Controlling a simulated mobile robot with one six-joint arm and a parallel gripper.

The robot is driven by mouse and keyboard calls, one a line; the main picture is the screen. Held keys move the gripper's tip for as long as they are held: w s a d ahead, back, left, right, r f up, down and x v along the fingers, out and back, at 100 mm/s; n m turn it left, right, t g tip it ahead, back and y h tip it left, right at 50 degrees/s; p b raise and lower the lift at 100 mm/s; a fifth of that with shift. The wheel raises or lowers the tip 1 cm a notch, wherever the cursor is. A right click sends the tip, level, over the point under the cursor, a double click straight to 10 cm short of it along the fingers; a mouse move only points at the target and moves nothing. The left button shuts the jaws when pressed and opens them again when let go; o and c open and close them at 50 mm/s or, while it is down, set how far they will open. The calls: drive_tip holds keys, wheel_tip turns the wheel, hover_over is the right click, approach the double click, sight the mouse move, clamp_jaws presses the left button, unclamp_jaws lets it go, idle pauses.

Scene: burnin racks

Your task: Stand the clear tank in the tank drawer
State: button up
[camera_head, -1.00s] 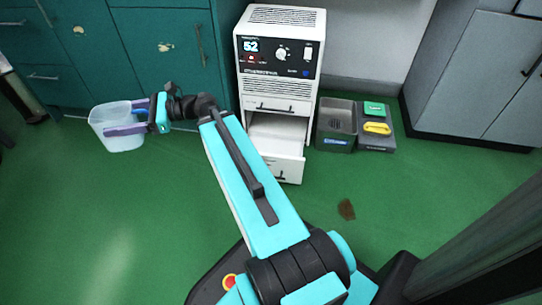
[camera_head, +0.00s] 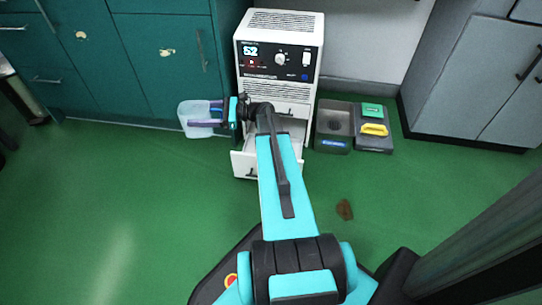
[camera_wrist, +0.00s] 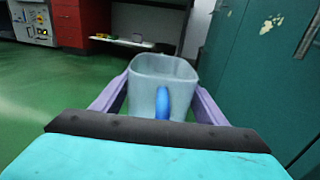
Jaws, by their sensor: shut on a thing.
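The clear tank (camera_head: 194,122) is a translucent, open-topped container held in the air left of the white cabinet in the head view. In the wrist view the tank (camera_wrist: 147,72) sits upright between the purple fingers, with a blue handle-like part (camera_wrist: 162,104) facing me. My gripper (camera_head: 207,114) is shut on the tank. The tank drawer (camera_head: 243,165) is a white drawer pulled out low on the white cabinet. My arm crosses in front of it and hides most of its inside. The tank is left of the drawer, apart from it.
The white cabinet (camera_head: 278,20) has a display and knob panel above its drawers. A grey bin (camera_head: 333,126) and a grey tray with a green and a yellow item (camera_head: 374,129) stand at its right. Teal cupboards (camera_head: 160,60) line the back left. A brown patch (camera_head: 344,210) lies on open green floor.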

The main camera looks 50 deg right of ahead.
drive_tip(key=s+d+f+m+t+h+p, duration=0.1)
drive_tip(key=s+d+f, duration=0.6)
drive_tip(key=d, duration=0.3)
drive_tip(key=s+d+f+m+t+h+p, duration=0.1)
drive_tip(key=s+d+f+p, duration=0.1)
drive_tip(key=s+d+f, duration=0.5)
drive_tip(key=d+f, duration=0.3)
drive_tip(key=d, duration=0.1)
drive_tip(key=shift+d+h, duration=0.25)
drive_tip(key=shift+h, duration=0.05)
drive_tip(key=shift+f, duration=0.1)
drive_tip(key=shift+f+b, duration=0.8)
drive_tip(key=shift+f, duration=1.6)
drive_tip(key=shift+f+b, duration=1.05)
drive_tip(key=shift+f, duration=1.45)
drive_tip(key=shift+f, duration=0.15)
